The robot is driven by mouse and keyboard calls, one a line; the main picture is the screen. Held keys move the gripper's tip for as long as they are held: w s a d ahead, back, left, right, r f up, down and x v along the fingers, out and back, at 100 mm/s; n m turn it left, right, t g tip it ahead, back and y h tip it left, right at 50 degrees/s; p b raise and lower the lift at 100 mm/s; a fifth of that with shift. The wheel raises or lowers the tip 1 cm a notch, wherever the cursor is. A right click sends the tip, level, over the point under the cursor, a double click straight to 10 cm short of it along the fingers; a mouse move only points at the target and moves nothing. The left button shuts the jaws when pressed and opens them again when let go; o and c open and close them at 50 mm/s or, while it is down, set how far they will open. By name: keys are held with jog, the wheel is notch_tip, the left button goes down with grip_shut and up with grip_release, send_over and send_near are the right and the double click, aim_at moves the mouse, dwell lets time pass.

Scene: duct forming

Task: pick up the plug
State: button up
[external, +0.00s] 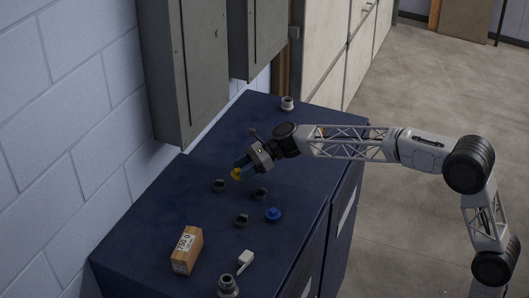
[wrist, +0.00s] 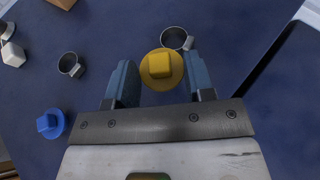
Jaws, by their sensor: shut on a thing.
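A yellow plug (wrist: 161,67), round with a square knob on top, sits between the two blue fingers of my gripper (wrist: 160,80) in the wrist view. My gripper is shut on it. In the external view the yellow plug (external: 236,174) shows at the tips of my gripper (external: 243,165), over the blue cabinet top; I cannot tell whether it is clear of the surface. A second, blue plug (external: 273,214) lies on the top, apart from my gripper. It also shows at the left in the wrist view (wrist: 50,124).
Dark fittings (external: 218,185), (external: 260,193) and (external: 241,220) stand nearby on the cabinet top (external: 160,225). A cardboard box (external: 187,250), a white piece (external: 245,260) and a metal fitting (external: 228,286) are at the front. Grey wall cabinets (external: 185,70) hang at the back left.

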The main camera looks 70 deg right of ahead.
jog(key=s, duration=0.8)
jog(key=s+r, duration=0.1)
jog(key=s, duration=0.3)
jog(key=shift+s+a, duration=0.2)
jog(key=shift+a, duration=0.15)
jog(key=shift+a, duration=0.1)
jog(key=w+a+r+n+g+y, duration=0.1)
jog(key=w+a+r+n+g, duration=0.1)
jog(key=w+a, duration=0.75)
jog(key=r+n+g+y, duration=0.1)
jog(key=n+g, duration=0.1)
send_over(207, 226)
jog(key=shift+a+r, duration=0.1)
jog(key=shift+f, duration=0.2)
jog(key=shift+f, duration=3.25)
jog(key=shift+f, duration=0.55)
